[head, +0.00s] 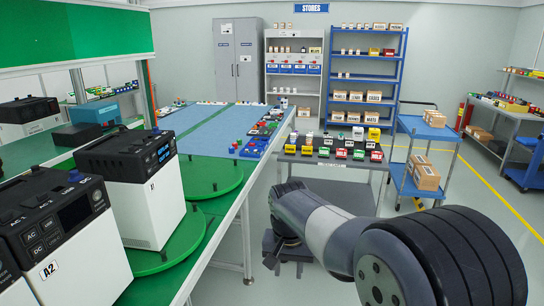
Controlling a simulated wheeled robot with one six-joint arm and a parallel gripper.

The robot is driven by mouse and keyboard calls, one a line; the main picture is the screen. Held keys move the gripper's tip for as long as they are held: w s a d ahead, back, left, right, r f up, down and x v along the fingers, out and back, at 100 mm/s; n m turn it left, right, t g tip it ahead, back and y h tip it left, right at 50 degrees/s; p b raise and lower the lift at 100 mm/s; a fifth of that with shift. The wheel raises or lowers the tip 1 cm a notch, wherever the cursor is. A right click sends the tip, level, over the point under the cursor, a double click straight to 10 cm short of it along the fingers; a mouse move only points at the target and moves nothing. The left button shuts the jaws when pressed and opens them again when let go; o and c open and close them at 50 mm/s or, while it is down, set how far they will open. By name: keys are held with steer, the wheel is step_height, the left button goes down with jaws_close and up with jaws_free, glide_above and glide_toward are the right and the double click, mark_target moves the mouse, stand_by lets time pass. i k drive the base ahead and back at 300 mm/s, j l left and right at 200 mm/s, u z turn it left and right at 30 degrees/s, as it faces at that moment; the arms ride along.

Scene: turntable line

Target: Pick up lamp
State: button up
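I cannot pick out with certainty which thing is the lamp. Small coloured pieces (341,154), in yellow, red, green, white and black, stand in rows on a grey table (328,188) in the middle of the head view. They are too small to tell apart. My gripper (287,258) is at the end of my grey arm, in front of that table and lower in the picture. It is dark, seems to point down, and touches nothing that I can see. Its fingers are too small and dark to show whether they are open or shut.
At the left, a green-edged workbench (222,232) carries black-and-white power units (146,190) on green turntables (208,178). A blue mat (205,128) with small parts lies behind. A blue trolley (430,128) with boxes stands right. Grey floor is clear between bench and table.

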mark_target(294, 136)
steer(key=i, duration=3.4)
steer(key=i+z, duration=0.45)
steer(key=j, duration=0.05)
